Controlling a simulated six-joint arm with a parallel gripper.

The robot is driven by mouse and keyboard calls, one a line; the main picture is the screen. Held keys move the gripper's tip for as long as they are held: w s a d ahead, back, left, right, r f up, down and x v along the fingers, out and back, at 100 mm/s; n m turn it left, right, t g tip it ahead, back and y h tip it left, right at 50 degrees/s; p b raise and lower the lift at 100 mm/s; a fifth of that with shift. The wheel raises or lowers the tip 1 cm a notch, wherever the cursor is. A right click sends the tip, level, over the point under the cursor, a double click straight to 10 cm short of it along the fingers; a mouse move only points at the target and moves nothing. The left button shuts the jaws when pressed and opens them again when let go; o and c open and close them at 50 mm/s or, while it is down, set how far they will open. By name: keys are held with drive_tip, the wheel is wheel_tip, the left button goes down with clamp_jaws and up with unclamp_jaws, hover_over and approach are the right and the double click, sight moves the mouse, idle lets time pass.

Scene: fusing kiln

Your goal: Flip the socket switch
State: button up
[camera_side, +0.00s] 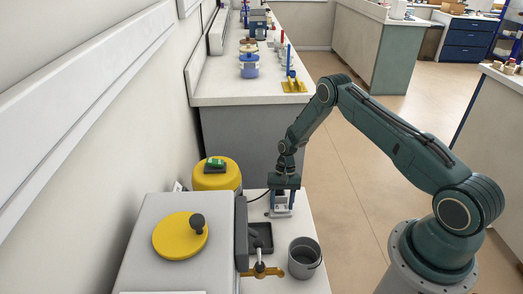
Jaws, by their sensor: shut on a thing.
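My gripper (283,191) points down over the white bench top, behind the grey bucket. Its jaws are shut on a small grey-and-white block (281,208), which is low at the bench surface. The jaws cover its upper part, and I cannot tell whether it rests on the bench. A thin dark cable runs left from near the block. A small white plate (177,187) shows at the wall, partly hidden behind the kiln and the yellow drum; I cannot make out a switch on it. No socket switch can be clearly told at this size.
The grey kiln (150,215) with a yellow disc (180,236) and brass handle (261,270) fills the front left. A dark tray (262,238) and grey bucket (304,258) stand right of it. A yellow drum (217,178) carries a green item (215,163). Another bench stands behind.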

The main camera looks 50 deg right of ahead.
drive_tip(key=shift+s+d+t+y, duration=0.15)
drive_tip(key=shift+s+t+y, duration=0.05)
drive_tip(key=shift+t+y, duration=0.35)
drive_tip(key=o, duration=1)
drive_tip(key=v, duration=1.3)
drive_tip(key=shift+w+d+r, duration=0.15)
drive_tip(key=shift+d+r, duration=0.1)
drive_tip(key=shift+r, duration=0.05)
drive_tip(key=shift+r, duration=0.1)
